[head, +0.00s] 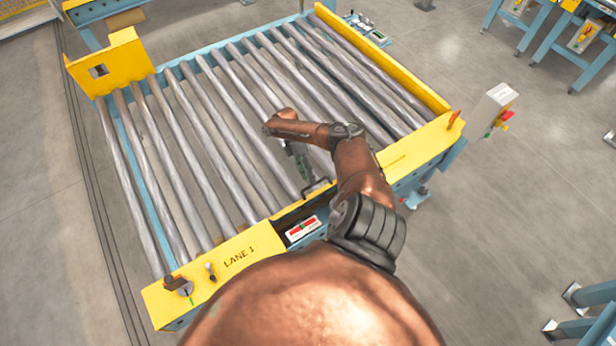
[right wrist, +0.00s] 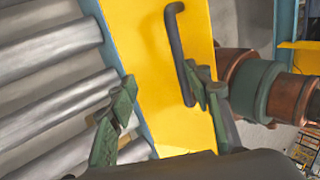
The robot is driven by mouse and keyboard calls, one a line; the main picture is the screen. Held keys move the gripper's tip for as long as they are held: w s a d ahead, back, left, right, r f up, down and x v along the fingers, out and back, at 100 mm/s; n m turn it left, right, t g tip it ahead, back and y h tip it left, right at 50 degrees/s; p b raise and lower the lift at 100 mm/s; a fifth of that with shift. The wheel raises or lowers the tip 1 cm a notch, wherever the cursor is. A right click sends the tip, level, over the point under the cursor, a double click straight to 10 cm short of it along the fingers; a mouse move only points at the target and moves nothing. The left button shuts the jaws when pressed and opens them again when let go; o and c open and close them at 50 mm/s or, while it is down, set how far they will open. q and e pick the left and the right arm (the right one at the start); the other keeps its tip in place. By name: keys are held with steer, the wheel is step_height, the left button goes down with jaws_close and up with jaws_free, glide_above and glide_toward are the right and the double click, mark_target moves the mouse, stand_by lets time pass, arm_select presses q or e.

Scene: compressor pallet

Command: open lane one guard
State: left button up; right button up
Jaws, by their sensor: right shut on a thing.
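The lane one conveyor has a yellow front rail (head: 225,258) marked LANE 1. A dark bar handle (head: 318,187) shows near the middle of the front edge. In the right wrist view the dark handle (right wrist: 176,45) stands on a yellow panel (right wrist: 150,50). My right gripper (head: 306,175) is at the handle, its arm reaching over the front rail. In the right wrist view its green fingers (right wrist: 162,92) straddle the panel, the right finger against the handle's end. It is shut on the handle, though the exact contact is partly hidden. My left gripper is out of view.
Metal rollers (head: 225,140) fill the conveyor. A grey control box (head: 492,108) stands at right.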

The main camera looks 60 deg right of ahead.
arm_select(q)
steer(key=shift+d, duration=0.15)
arm_select(e)
steer(key=shift+w+a+f, duration=0.2)
steer(key=shift+w+f, duration=0.05)
steer(key=shift+f, duration=0.05)
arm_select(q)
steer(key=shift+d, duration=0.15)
arm_select(e)
steer(key=v, duration=1.2)
steer(key=shift+s+d+r, duration=0.2)
steer(key=shift+d+r, duration=0.05)
steer(key=shift+r, duration=0.05)
